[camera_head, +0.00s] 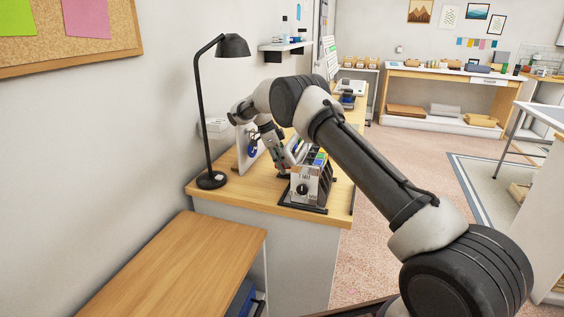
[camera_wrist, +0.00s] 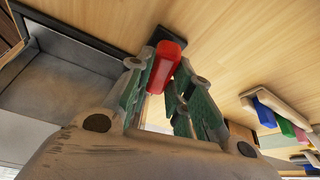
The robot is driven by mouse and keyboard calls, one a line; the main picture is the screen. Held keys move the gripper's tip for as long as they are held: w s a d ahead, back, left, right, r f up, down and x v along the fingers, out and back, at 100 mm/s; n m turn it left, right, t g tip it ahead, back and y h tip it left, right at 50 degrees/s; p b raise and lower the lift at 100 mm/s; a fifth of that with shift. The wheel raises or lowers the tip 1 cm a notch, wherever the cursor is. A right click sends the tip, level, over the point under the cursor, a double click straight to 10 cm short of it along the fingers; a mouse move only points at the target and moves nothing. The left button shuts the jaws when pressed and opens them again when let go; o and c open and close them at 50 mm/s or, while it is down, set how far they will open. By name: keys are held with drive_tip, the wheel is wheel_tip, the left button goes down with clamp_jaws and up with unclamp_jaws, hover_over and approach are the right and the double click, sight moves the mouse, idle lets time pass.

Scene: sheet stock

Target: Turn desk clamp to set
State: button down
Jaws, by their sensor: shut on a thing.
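A red handle (camera_wrist: 166,64) shows between my fingertips in the wrist view; I take it as part of the desk clamp. It joins a black piece at its far end, beside a grey metal body (camera_wrist: 70,82). My gripper (camera_wrist: 160,84) is shut on the red handle, its green-padded fingers on either side of it. In the head view my gripper (camera_head: 284,164) reaches down to the desk, by a grey box-shaped device (camera_head: 307,186) with a black knob on a dark base.
A black desk lamp (camera_head: 211,180) stands at the left of the wooden desk (camera_head: 244,199). A white panel with a blue item (camera_head: 250,150) stands behind my gripper. A holder with coloured pieces (camera_wrist: 270,108) lies to the right in the wrist view. The lower wooden surface (camera_head: 160,265) is clear.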

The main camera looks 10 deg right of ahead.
idle(0.3)
drive_tip(key=c, duration=1.3)
unclamp_jaws()
drive_tip(key=v, duration=0.7)
drive_tip(key=shift+a+r, duration=0.2)
